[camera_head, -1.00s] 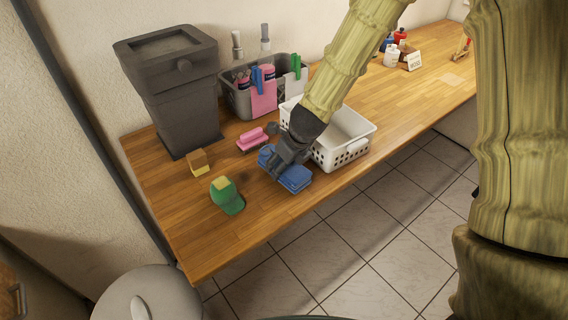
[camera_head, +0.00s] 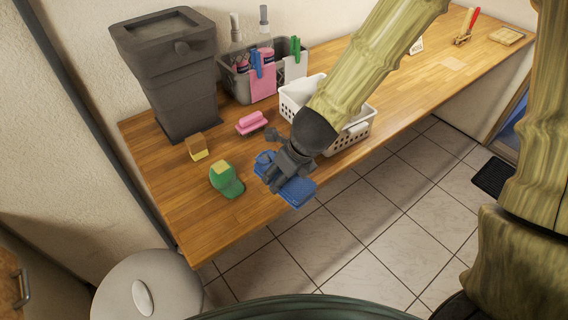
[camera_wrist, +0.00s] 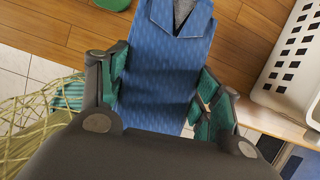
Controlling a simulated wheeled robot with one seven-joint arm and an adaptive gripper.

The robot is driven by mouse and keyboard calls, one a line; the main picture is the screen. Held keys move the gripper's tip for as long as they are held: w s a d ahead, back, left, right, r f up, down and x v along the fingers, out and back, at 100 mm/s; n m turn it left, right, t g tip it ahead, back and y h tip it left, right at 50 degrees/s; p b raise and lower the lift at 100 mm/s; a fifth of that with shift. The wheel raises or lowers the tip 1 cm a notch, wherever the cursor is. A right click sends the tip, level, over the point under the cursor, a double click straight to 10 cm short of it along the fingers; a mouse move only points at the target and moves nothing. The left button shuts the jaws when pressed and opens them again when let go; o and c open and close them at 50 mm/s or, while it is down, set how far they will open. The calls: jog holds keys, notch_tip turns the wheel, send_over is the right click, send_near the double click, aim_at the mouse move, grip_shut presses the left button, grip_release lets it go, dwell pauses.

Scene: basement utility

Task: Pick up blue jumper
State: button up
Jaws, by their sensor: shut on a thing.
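The blue jumper (camera_head: 297,190) is a folded blue cloth at the front edge of the wooden table, partly hidden under my gripper in the head view. In the wrist view the jumper (camera_wrist: 160,75) lies between the two fingers, with its collar toward the top. My gripper (camera_head: 276,180) is shut on the jumper; its fingers also show on both sides of the cloth in the wrist view (camera_wrist: 160,95). Whether the jumper is clear of the tabletop I cannot tell.
A white basket (camera_head: 292,98) stands just right of my gripper. A green cap (camera_head: 228,182), a sponge (camera_head: 198,147) and a pink brush (camera_head: 251,122) lie to the left. A dark bin (camera_head: 180,85) and a grey caddy (camera_head: 238,86) stand behind. Bare table (camera_head: 200,232) shows at front left.

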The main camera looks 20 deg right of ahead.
jog(key=shift+s+a, duration=0.15)
jog(key=shift+s, duration=0.5)
jog(key=shift+r+p, duration=0.2)
jog(key=shift+p, duration=0.85)
jog(key=shift+a+f+p, duration=0.1)
jog(key=shift+p, duration=0.25)
jog(key=shift+s+p, duration=0.15)
jog(key=shift+p, duration=0.25)
jog(key=p, duration=0.3)
jog(key=shift+s+a, duration=0.2)
jog(key=shift+s, duration=0.1)
jog(key=shift+s+p, duration=0.15)
jog(key=shift+p, duration=0.95)
jog(key=p, duration=0.2)
jog(key=shift+s+p, duration=0.3)
jog(key=shift+s+p, duration=0.25)
jog(key=shift+p, duration=0.55)
